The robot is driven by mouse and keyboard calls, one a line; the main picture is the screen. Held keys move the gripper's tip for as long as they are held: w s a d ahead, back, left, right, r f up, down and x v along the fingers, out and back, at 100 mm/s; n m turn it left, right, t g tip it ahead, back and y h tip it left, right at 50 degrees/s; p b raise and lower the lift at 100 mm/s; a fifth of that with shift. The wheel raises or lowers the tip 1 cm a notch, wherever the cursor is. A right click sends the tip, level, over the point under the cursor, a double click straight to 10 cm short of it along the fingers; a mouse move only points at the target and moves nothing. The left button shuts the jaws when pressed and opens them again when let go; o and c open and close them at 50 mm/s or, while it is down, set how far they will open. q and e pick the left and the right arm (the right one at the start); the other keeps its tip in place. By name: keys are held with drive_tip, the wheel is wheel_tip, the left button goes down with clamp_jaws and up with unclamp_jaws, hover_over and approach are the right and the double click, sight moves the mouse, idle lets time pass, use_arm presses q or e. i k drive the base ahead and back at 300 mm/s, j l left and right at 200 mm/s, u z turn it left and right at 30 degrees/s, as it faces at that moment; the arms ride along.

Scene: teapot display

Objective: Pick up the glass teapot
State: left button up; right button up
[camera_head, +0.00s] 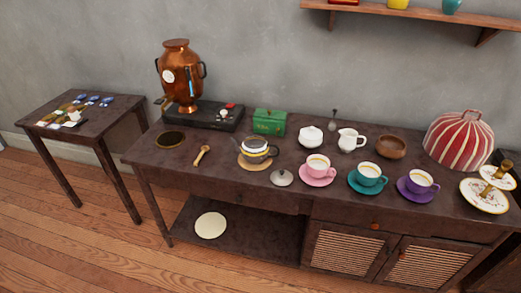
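A small teapot (257,149) stands upright on a round tan mat (247,164) near the middle-left of the dark sideboard. It looks clear or grey with a yellow band, and its spout points left. It is the only teapot-like vessel that looks like glass, though it is small in view. A pale round lid with a knob (282,177) lies to its right, nearer the front edge. Neither of my grippers shows in the head view.
A copper samovar (178,80) stands behind left, with a green box (269,121) behind the teapot. A wooden scoop (201,155) lies to its left. Pink (318,165), teal and purple cups, a white sugar bowl (310,135) and a striped cosy (459,140) fill the right.

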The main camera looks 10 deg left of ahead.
sight(255, 149)
drive_tip(key=i+l+u, duration=0.4)
drive_tip(key=i+l, duration=0.35)
drive_tip(key=i, duration=0.05)
